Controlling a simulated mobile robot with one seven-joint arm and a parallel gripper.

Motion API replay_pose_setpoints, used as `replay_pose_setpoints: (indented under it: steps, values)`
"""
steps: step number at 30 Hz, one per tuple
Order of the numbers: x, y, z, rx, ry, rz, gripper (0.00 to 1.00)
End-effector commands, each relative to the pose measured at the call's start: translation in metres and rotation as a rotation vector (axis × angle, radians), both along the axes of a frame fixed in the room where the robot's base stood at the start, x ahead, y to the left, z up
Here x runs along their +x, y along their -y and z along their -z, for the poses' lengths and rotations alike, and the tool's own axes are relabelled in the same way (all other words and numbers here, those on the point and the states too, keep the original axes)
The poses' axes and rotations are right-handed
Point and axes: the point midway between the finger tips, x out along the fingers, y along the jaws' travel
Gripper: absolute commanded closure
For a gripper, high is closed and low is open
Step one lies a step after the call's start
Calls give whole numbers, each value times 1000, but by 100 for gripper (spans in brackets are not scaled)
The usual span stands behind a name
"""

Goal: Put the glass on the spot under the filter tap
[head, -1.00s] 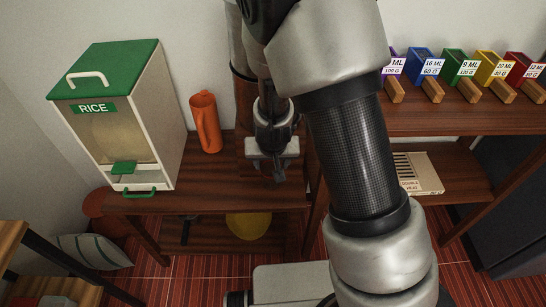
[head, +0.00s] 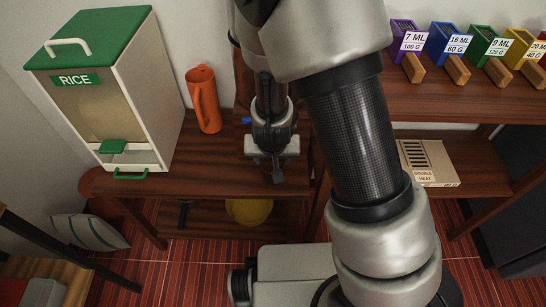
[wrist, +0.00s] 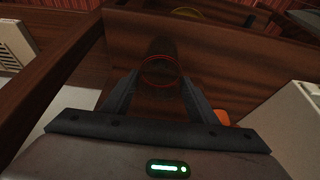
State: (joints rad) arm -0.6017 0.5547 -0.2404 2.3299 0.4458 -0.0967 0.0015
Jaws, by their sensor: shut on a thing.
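The glass (wrist: 160,72) shows in the wrist view as a clear round shape with a thin reddish rim, between the two fingers of my gripper (wrist: 158,84). My gripper is shut on it, above the dark wooden shelf top. In the head view my gripper (head: 277,172) hangs over the shelf, and I cannot make out the glass there. A small blue part (head: 246,120), perhaps the filter's tap, shows just left of my wrist. A brown upright body (head: 243,88), perhaps the filter, is mostly hidden behind my arm. The spot under the tap cannot be made out.
An orange jug (head: 204,100) and a white-and-green rice dispenser (head: 105,95) stand to the left on the wooden shelf (head: 215,178). Coloured measure boxes (head: 445,45) line the right-hand shelf, with a flat box (head: 428,162) below. A yellow round thing (head: 250,211) is on the lower shelf.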

Motion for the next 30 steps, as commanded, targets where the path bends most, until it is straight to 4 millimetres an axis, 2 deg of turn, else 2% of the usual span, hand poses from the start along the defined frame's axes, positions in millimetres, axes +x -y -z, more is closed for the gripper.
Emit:
replay_pose_setpoints:
  steps: [2,3,6,14,18,20,30]
  values:
    - [0,0,4,0,0,0,88]
    - [0,0,4,0,0,0,43]
    - [0,0,3,0,0,0,28]
    - [0,0,3,0,0,0,28]
    - [-1,0,-7,1,0,-1,28]
    - [-5,-1,-16,0,0,-2,28]
    - [-32,-2,-86,0,0,-4,28]
